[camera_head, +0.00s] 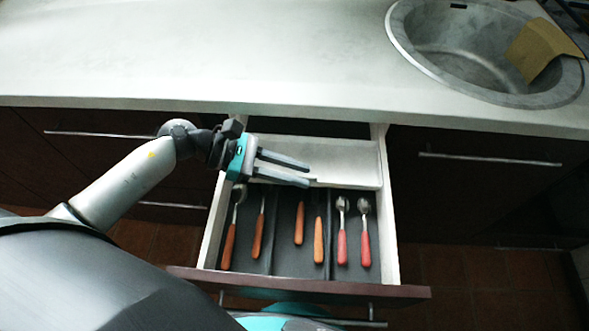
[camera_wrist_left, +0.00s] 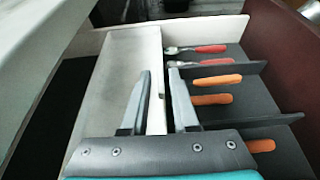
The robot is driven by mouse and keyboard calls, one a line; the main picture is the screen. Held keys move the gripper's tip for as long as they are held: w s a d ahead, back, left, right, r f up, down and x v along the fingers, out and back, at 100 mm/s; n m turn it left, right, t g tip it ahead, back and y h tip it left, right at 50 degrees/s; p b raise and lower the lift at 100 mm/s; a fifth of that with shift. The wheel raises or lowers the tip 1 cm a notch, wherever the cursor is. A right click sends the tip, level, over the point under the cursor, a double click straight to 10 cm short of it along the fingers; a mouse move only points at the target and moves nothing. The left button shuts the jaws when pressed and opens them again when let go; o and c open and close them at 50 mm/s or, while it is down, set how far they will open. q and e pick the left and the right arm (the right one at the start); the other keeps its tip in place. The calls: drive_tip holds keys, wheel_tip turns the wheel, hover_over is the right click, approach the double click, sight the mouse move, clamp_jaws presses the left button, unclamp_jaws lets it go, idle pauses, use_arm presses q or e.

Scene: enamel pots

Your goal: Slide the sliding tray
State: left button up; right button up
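The white sliding tray (camera_head: 345,160) sits across the back of the open drawer, above the dark cutlery compartments. In the left wrist view the tray (camera_wrist_left: 118,85) runs lengthwise, with its wall edge showing between my fingers. My left gripper (camera_head: 308,174) reaches in from the left, low over the tray's front edge. Its two fingers are parted with a gap, and in the left wrist view the gripper (camera_wrist_left: 160,72) has one finger over the tray and one on the cutlery side. I cannot tell whether either finger touches the wall. My right gripper is not in view.
The drawer (camera_head: 300,285) holds orange-handled and red-handled cutlery (camera_head: 365,240) between dark dividers. A pale countertop (camera_head: 230,50) overhangs the drawer's back. A round sink (camera_head: 470,45) with a brown cloth-like piece (camera_head: 540,45) is at upper right. Closed dark drawers flank the open one.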

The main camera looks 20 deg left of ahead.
use_arm(q)
clamp_jaws()
idle(1.1)
